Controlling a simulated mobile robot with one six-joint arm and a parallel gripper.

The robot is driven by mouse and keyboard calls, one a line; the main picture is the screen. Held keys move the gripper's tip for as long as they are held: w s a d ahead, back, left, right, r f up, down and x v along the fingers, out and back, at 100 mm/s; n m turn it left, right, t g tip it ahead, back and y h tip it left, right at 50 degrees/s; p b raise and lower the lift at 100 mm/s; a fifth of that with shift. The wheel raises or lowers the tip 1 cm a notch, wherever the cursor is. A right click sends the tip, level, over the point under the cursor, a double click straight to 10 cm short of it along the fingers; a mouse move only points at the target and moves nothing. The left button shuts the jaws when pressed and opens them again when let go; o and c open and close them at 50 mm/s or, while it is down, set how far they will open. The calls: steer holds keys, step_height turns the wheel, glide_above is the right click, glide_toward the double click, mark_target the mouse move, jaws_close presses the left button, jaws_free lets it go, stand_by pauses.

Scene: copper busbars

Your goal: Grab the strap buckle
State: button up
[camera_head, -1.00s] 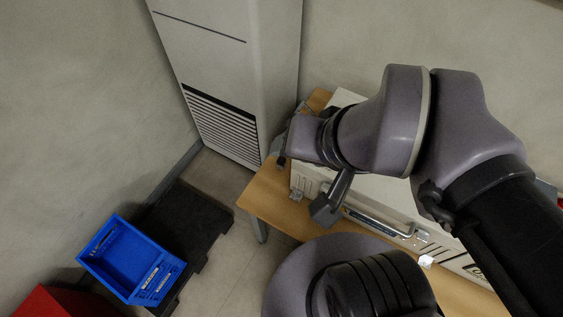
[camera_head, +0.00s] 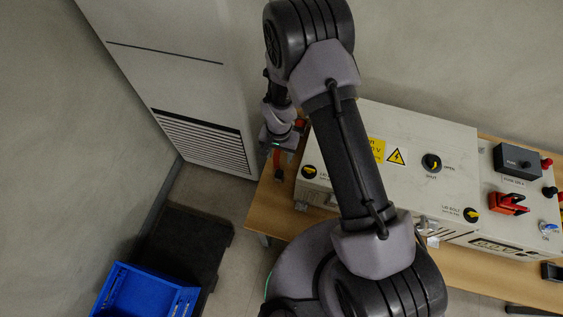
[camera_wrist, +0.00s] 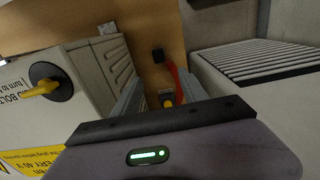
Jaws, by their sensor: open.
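A red strap (camera_wrist: 175,76) lies on the wooden table in the wrist view. It has a black block (camera_wrist: 158,56) at its far end and a yellow-and-black piece (camera_wrist: 167,101) at its near end. I cannot tell which of these is the buckle. In the head view the red strap (camera_head: 279,158) shows at the table's left end, below my gripper (camera_head: 277,140). My gripper (camera_wrist: 158,80) is open, its two grey fingers either side of the strap in the wrist view. Nothing is seen held, and the height above the table is unclear.
A cream equipment box (camera_head: 405,160) with yellow-and-black knobs stands right of the strap, close to my gripper. A tall vented cabinet (camera_head: 175,70) stands left of the table (camera_head: 262,210).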

mark_target(279, 172)
step_height(279, 172, down, 10)
steer(key=b, duration=0.2)
steer(key=shift+s+r+b, duration=0.1)
steer(key=shift+b, duration=0.2)
steer(key=f+b, duration=0.1)
steer(key=f, duration=0.1)
steer(key=f+b, duration=0.1)
steer(key=f, duration=0.2)
steer(key=shift+s+a+f, duration=0.1)
steer(key=shift+s, duration=0.1)
jaws_close()
